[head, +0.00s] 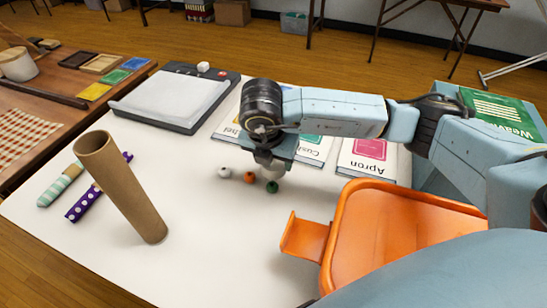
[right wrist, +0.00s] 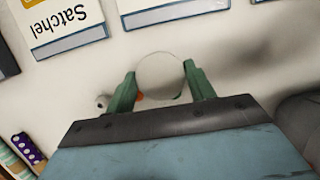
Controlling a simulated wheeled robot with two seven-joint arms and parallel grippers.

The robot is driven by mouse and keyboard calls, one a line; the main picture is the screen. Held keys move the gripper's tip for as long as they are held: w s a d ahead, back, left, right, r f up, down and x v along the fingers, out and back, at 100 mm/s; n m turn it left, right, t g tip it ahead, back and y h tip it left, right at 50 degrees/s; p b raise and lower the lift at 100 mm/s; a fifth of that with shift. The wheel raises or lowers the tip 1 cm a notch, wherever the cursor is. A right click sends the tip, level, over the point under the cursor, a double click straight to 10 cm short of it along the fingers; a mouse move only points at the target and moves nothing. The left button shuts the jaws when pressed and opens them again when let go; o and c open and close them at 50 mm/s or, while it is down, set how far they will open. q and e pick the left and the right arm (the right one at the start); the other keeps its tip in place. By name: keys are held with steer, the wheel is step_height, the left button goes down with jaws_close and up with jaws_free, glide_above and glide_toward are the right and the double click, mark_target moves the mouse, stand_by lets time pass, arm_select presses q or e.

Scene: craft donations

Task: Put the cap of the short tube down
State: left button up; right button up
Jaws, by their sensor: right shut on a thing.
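My right gripper (head: 272,162) is shut on a pale round cap (right wrist: 160,76). In the right wrist view the cap sits between the two green fingers (right wrist: 160,90). In the head view the gripper is over the white table (head: 230,255) and mostly hides the cap; the gap below it is hard to judge. A brown cardboard tube (head: 124,190) stands tilted at the left. I cannot tell which is the short tube. My left gripper is not in view.
White (head: 224,172), orange (head: 249,176) and green (head: 272,187) small round things sit close by the right gripper. Labelled cards, one reading Apron (head: 368,160), lie behind. A paper trimmer (head: 170,98) is at the back; an orange tray (head: 375,235) is at right. The table's front middle is clear.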

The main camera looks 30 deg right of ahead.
mark_target(270, 169)
steer(key=shift+f, duration=0.25)
steer(key=o, duration=1)
steer(key=shift+c, duration=0.2)
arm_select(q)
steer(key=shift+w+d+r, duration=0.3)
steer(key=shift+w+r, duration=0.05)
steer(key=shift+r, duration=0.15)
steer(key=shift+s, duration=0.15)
arm_select(e)
steer(key=shift+r, duration=0.15)
steer(key=shift+p+v, duration=0.35)
steer(key=shift+v, duration=0.4)
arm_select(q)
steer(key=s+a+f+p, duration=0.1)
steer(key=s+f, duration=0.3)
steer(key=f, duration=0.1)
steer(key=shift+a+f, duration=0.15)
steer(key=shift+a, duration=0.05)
arm_select(e)
steer(key=shift+v, duration=3.2)
